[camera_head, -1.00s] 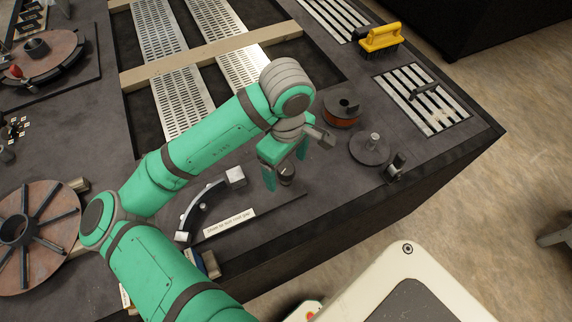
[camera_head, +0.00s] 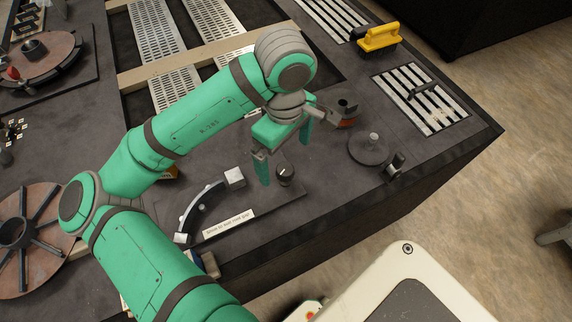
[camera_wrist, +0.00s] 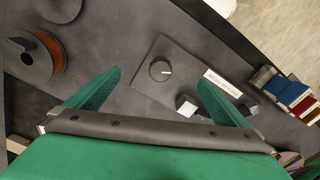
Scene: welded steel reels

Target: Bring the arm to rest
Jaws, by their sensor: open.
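My gripper (camera_head: 286,158) is open and empty above the dark worktop (camera_head: 330,215), its two green fingers pointing down. In the head view it hangs beside a small dark knob (camera_head: 286,174) on a dark plate; the fingers look apart from it. In the wrist view the two fingertips (camera_wrist: 158,82) are spread wide, and the knob (camera_wrist: 160,69), with a white mark, shows between and beyond them. My green arm reaches in from the lower left and hides part of the bench.
A labelled plate carries a curved dark piece (camera_head: 196,205). A reel with an orange-brown winding (camera_head: 347,112), a round dark disc with a peg (camera_head: 368,149) and a small dark stand (camera_head: 395,167) lie to the right. A yellow-handled brush (camera_head: 379,38) stands farther back beside slatted grates (camera_head: 420,97).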

